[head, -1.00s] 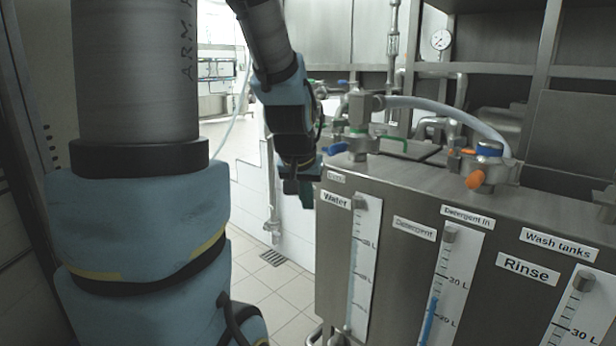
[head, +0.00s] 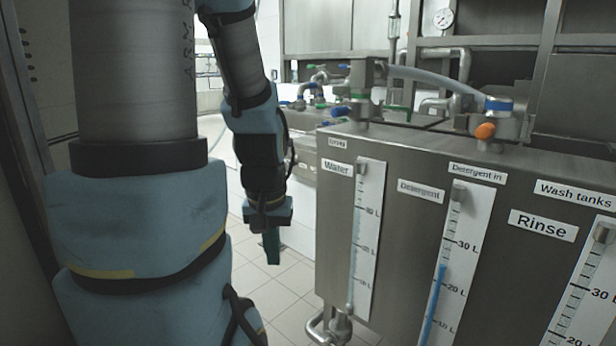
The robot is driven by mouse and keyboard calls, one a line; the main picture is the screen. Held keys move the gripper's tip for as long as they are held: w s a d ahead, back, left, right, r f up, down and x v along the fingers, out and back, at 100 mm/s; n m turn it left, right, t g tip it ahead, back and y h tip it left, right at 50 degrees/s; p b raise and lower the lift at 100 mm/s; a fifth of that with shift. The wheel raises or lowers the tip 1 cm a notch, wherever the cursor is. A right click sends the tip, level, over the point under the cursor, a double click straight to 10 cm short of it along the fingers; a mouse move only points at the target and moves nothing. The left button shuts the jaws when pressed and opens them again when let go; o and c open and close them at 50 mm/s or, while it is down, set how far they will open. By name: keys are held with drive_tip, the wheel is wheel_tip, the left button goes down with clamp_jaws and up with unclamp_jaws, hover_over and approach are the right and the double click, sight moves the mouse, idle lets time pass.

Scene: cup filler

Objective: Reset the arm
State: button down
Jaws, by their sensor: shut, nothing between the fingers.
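My arm hangs down in the left half of the head view, its links wrapped in blue covers. My gripper (head: 271,249) points down over the tiled floor, left of the steel tank unit (head: 322,215). It is shut and empty, and it appears apart from the tank in the picture. Its fingertips are dark and small here.
The tank front carries Water (head: 368,240), Detergent (head: 455,260) and Rinse (head: 543,227) labels or gauges. An orange-knobbed valve (head: 485,131), a green-ringed valve (head: 358,122) and a grey hose (head: 440,79) sit on top. Free tiled floor (head: 285,290) shows below my gripper.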

wheel_tip(320, 180, up, 26)
drive_tip(key=p, duration=2.6)
drive_tip(key=shift+f, duration=0.15)
